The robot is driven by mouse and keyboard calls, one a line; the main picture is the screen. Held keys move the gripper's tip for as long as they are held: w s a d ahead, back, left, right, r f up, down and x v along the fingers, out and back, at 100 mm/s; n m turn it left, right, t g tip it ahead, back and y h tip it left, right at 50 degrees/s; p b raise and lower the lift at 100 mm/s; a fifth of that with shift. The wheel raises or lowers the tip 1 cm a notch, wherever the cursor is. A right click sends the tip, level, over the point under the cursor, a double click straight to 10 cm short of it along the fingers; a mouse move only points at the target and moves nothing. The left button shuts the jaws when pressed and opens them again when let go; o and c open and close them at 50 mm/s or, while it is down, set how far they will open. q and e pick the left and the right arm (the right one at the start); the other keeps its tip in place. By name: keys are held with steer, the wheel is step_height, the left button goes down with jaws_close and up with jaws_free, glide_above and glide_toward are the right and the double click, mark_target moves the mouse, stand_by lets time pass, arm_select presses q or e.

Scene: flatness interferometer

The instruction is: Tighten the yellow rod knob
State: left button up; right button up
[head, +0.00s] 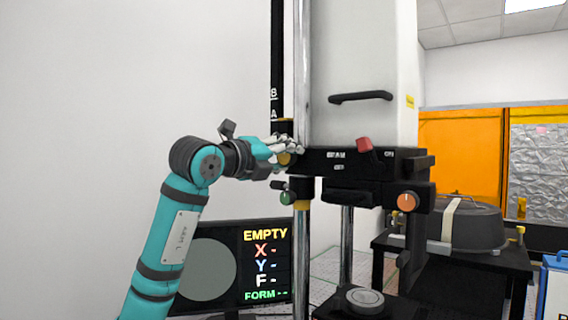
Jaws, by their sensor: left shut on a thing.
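The yellow rod knob (284,158) sits at the left side of the interferometer's black carriage, beside the chrome rod. My left gripper (286,149) reaches it from the left, and its fingers are shut on the knob and partly cover it. The interferometer (362,70) has a tall white housing above a black carriage (350,163). My right gripper does not show.
A green knob (287,197), a red knob (364,145) and an orange knob (407,202) are close by on the carriage. A round stage (364,298) is under the carriage. A dark lidded case (470,224) rests on a table at right.

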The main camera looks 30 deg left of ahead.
arm_select(q)
steer(key=shift+n+b, duration=0.5)
steer(key=shift+n, duration=1.6)
steer(key=o, duration=1.2)
steer(key=s, duration=0.8)
steer(key=s+a, duration=0.1)
steer(key=s, duration=0.3)
